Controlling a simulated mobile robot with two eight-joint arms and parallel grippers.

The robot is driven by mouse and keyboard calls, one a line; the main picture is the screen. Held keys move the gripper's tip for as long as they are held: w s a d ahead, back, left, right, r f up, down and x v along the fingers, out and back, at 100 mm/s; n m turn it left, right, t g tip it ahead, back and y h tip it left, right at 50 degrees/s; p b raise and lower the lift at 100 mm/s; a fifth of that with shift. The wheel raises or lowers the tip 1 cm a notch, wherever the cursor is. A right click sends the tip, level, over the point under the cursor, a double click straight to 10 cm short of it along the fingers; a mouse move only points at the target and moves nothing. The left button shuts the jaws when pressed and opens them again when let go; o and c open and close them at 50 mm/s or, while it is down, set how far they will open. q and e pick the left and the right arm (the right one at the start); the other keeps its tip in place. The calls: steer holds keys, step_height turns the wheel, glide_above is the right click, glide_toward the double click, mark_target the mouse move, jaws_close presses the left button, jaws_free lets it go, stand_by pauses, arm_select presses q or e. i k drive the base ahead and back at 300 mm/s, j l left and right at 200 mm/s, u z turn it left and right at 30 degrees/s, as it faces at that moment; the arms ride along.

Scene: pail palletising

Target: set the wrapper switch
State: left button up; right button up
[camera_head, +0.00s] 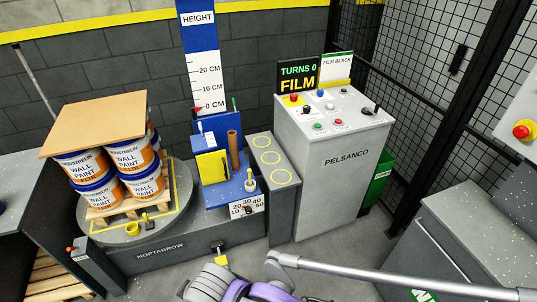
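The grey wrapper console (345,190) marked PELSANCO stands right of centre. Its sloped top carries a red button (293,98), a blue knob (320,93), a green button (318,126), another red button (338,121) and a black lever (368,109) at the right. The labels beside the controls are too small to read, so I cannot tell which is the wrapper switch or how it is set. A sign (298,77) behind reads TURNS 0 FILM. No gripper fingers show; a purple and grey part of mine is at the bottom edge.
Paint pails (132,155) stand on a pallet under a brown board (97,122), on a round turntable (182,202) at left. A blue stand (230,130) and height scale (204,75) are mid-picture. A silver bar (400,278) crosses bottom right. Black mesh (420,95) stands behind.

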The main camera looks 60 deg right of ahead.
mark_target(293, 96)
steer(key=z, duration=2.7)
steer(key=u, duration=0.4)
steer(key=i+l+u, duration=0.1)
steer(key=u, duration=0.3)
steer(key=i+l+u, duration=0.2)
steer(key=u, duration=0.25)
steer(key=i+l+u, duration=0.2)
steer(key=u, duration=0.2)
steer(key=i+l+u, duration=0.15)
steer(key=l, duration=0.2)
steer(key=i+l+u, duration=0.15)
steer(key=l, duration=0.2)
steer(key=l+u, duration=0.15)
steer(key=l, duration=0.2)
